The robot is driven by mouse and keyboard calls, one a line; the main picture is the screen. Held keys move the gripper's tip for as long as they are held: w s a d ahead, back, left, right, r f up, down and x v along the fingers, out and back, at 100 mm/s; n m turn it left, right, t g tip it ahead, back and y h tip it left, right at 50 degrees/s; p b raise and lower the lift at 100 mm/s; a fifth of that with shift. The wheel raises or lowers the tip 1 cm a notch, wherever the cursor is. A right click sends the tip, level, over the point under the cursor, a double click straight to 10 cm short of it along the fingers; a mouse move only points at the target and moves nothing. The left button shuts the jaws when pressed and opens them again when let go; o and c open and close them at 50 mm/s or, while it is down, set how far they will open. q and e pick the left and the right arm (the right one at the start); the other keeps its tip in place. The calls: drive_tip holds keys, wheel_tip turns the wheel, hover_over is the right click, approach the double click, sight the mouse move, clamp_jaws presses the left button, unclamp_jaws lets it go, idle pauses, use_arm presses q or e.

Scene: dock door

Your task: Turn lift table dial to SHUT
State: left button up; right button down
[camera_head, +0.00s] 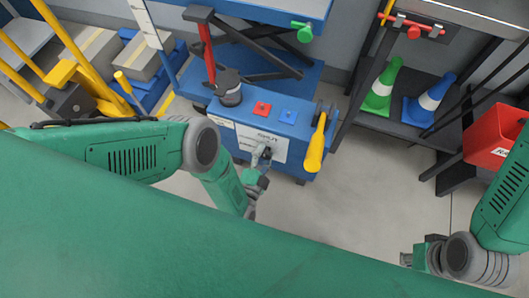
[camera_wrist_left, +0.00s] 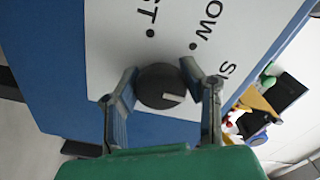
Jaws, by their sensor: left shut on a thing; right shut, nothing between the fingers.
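The lift table dial (camera_wrist_left: 153,82) is a dark round knob on a white label plate (camera_wrist_left: 110,40). Its pale pointer mark is toward the right finger in the left wrist view; which word it meets I cannot tell. Part-words ending "ST" and "OW" and one starting with "S" show, each of the first two with a dot. My left gripper (camera_wrist_left: 160,76) has a finger on either side of the dial and is shut on it. In the head view my left gripper (camera_head: 262,160) is at the blue lift table's front panel. My right gripper (camera_head: 412,259) is shut and empty, over the floor at lower right.
The blue lift table (camera_head: 235,140) also carries a red button (camera_head: 262,108), a blue button (camera_head: 288,116) and a yellow-handled lever (camera_head: 316,145) close right of my left gripper. A shelf with green (camera_head: 381,90) and blue (camera_head: 431,100) cones stands right. Floor between is clear.

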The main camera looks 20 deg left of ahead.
sight(268, 132)
use_arm(q)
drive_tip(key=shift+s+d+f, duration=0.1)
drive_tip(key=shift+d, duration=0.05)
drive_tip(key=o, duration=1.2)
wheel_tip(268, 132, up, 9)
drive_tip(key=shift+f, duration=0.1)
drive_tip(key=shift+a+r, duration=0.2)
drive_tip(key=shift+r, duration=0.4)
drive_tip(key=shift+o, duration=0.2)
drive_tip(key=shift+d, duration=0.2)
